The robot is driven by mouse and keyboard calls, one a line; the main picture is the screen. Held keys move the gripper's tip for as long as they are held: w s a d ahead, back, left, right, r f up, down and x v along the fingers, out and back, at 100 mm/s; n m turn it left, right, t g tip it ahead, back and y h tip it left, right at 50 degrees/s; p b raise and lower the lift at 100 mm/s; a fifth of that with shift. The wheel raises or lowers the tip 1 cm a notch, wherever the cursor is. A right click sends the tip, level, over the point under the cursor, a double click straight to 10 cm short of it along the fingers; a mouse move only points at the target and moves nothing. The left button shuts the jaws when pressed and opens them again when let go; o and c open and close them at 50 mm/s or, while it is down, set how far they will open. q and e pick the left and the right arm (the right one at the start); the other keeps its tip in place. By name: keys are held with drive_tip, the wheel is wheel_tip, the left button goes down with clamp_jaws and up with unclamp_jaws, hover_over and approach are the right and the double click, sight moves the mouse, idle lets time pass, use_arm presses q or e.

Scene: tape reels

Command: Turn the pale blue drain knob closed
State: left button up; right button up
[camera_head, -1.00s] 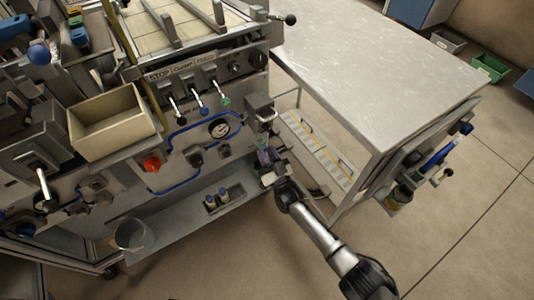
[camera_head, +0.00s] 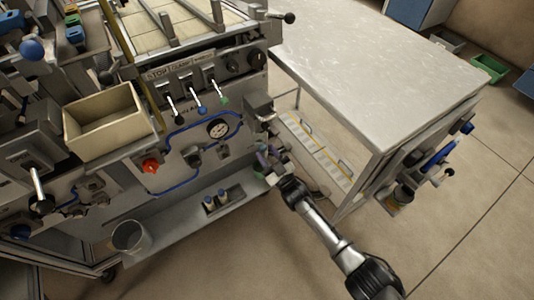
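My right gripper (camera_head: 268,158) is at the right end of the machine's front panel (camera_head: 221,161), below a grey bracket. Its arm reaches up from the lower right. A small bluish patch shows at its fingers, but I cannot make out the pale blue drain knob clearly. The fingers and wrist hide most of that spot. I cannot tell whether the fingers are open or shut, or whether they touch the knob. My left gripper is not in view.
A pressure gauge (camera_head: 217,128), a red knob (camera_head: 150,166) and several small levers sit on the panel. A beige bin (camera_head: 104,121) stands at left. A metal bucket (camera_head: 128,237) is on the lower shelf. A steel table (camera_head: 385,68) stands at right. Floor at lower right is clear.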

drive_tip(key=shift+o, duration=1)
drive_tip(key=shift+s+d, duration=0.1)
drive_tip(key=p+v, duration=0.4)
drive_tip(key=v, duration=0.9)
drive_tip(key=shift+s+p, duration=0.25)
drive_tip(key=shift+p, duration=0.1)
drive_tip(key=shift+d+f, duration=0.1)
